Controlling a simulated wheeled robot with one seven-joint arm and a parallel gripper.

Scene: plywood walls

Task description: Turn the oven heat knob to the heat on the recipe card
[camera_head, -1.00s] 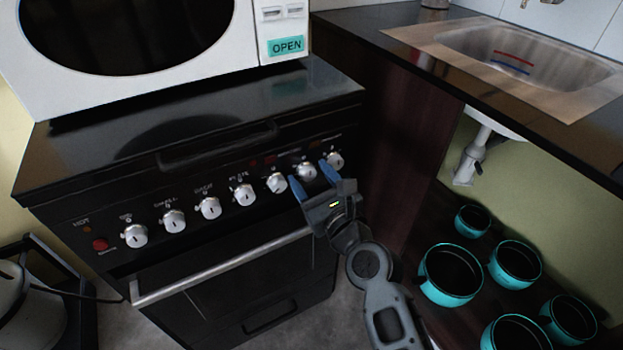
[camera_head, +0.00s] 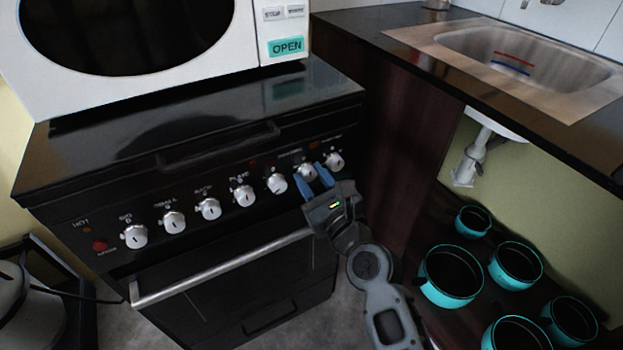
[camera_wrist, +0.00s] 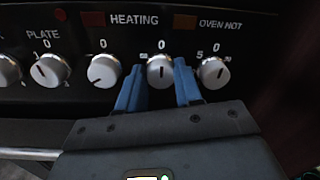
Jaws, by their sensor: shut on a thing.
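The oven's front panel carries a row of silver knobs. My gripper (camera_head: 316,181) has its two blue fingers closed around the second knob from the right (camera_head: 308,171). In the wrist view, this knob (camera_wrist: 161,70) sits between the fingers (camera_wrist: 158,88), with a "0" above it and its dark pointer line close to vertical. The rightmost knob (camera_wrist: 214,72) is just right of the right finger, with "0" above and "5" at its left. Another knob (camera_wrist: 104,71) is left of the left finger. No recipe card shows in these views.
A white microwave (camera_head: 275,70) stands on the black cooker top. The oven door handle (camera_head: 220,268) runs below the knobs. Labels "HEATING" and "OVEN HOT" (camera_wrist: 220,24) are above the knobs. A sink counter (camera_head: 380,50) and several teal pots (camera_head: 450,275) are at the right.

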